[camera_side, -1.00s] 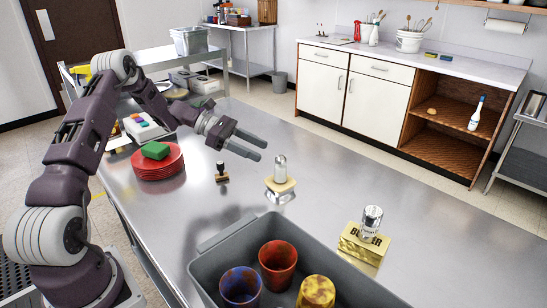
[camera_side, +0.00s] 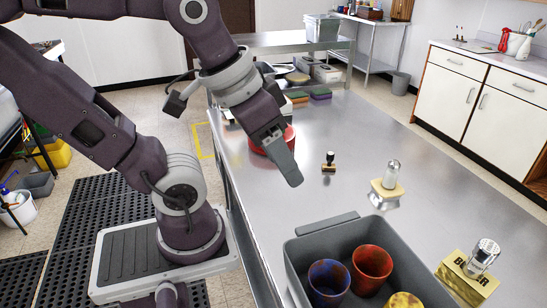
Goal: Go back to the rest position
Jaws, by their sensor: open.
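My gripper (camera_side: 290,176) hangs tilted down over the left part of the steel table (camera_side: 350,125), seen edge-on so that its fingers overlap. It is open, with nothing seen between the fingers.
A grey bin (camera_side: 300,254) at the front holds blue, red and yellow cups. A glass-bodied shaker (camera_side: 391,174) stands on a pale yellow block. Another shaker (camera_side: 482,258) stands on a gold butter block (camera_side: 462,284). Sponges (camera_side: 320,94) lie at the table's back.

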